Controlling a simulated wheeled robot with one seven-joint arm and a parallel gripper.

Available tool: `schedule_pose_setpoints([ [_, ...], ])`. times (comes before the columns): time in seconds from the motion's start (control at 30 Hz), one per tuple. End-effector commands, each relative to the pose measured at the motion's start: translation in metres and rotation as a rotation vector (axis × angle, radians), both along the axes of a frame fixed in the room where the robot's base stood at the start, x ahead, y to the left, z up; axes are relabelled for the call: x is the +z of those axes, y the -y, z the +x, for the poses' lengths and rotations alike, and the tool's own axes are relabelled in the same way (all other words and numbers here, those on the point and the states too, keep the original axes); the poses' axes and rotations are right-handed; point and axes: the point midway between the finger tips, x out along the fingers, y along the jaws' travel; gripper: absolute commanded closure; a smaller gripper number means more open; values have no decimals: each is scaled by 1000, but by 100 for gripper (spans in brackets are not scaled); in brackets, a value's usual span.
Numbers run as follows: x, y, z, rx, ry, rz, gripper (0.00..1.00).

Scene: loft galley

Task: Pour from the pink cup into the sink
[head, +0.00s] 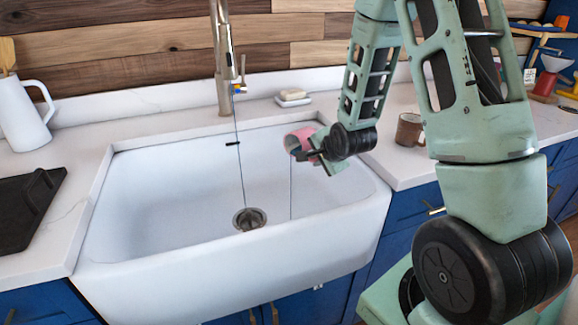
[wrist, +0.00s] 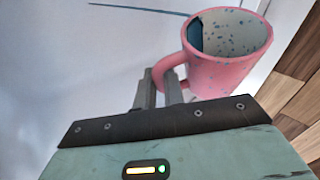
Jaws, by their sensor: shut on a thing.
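The pink cup (head: 297,141) is in the air above the right part of the white sink (head: 150,200), tilted with its mouth toward the left. In the wrist view, the pink cup (wrist: 222,75) shows a pale speckled inside and a dark blue patch at the left of its mouth, which looks like liquid. My gripper (head: 318,154) is shut on the cup's handle; its fingers also show in the wrist view (wrist: 160,88). A thin dark line (head: 291,190) runs down from below the cup into the sink; I cannot tell whether it is liquid.
The faucet (head: 223,60) stands behind the sink, with a thin line dropping toward the drain (head: 249,218). A soap dish (head: 293,97) and a brown mug (head: 410,130) are on the counter. A white pitcher (head: 25,115) and black board (head: 28,205) are at left.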

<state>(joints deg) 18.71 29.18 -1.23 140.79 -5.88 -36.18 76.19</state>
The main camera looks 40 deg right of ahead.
Motion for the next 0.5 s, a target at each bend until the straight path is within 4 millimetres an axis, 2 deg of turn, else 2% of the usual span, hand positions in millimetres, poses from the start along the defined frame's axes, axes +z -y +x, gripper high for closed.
schedule_pose_setpoints([
  [0.5, 2, 1, 0, 0, 17, -55, 100],
])
